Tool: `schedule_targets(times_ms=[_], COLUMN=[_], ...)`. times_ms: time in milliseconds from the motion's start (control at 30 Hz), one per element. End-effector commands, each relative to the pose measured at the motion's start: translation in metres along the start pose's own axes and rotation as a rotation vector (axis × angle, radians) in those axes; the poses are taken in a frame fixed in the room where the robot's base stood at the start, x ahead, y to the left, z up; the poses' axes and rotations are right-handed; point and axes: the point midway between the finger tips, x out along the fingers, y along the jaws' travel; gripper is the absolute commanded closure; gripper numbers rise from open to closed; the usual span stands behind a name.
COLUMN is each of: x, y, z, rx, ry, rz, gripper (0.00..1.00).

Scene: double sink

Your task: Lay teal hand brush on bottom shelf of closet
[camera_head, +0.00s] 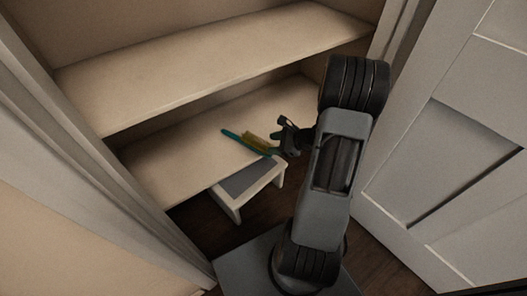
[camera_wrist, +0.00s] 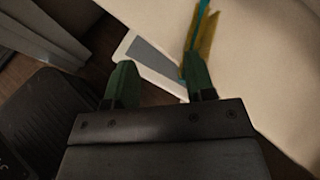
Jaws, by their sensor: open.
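The teal hand brush (camera_head: 247,142) with yellowish bristles lies at the front edge of the lower visible closet shelf (camera_head: 170,165). Its handle points inward to the left and its bristle end is near the edge. My gripper (camera_head: 287,138) is open, just right of the brush at the shelf front. In the wrist view, the two green fingers (camera_wrist: 160,77) stand apart with nothing held between them. The brush (camera_wrist: 203,35) shows beyond the right finger, which hides its near end. I cannot tell whether they touch.
A white step stool with a grey top (camera_head: 250,180) stands on the dark floor, partly under the lower shelf's front. An upper shelf (camera_head: 210,65) spans above. A panelled white door (camera_head: 450,150) stands open at right. The lower shelf's left part is clear.

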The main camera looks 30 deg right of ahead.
Motion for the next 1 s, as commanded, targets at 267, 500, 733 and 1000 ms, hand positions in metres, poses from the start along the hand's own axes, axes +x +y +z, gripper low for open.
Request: schedule_targets(times_ms=[267, 500, 733, 1000], x=[-0.007, -0.045, -0.065, -0.069], y=[0.103, 0.141, 0.145, 0.144], z=[0.119, 0.153, 0.167, 0.169], rx=[-0.968, -1.668, -2.001, -2.059], ry=[0.145, 0.296, 0.395, 0.417], rz=[0.589, 0.872, 0.962, 0.978], gripper=[0.50, 0.50, 0.50, 0.50])
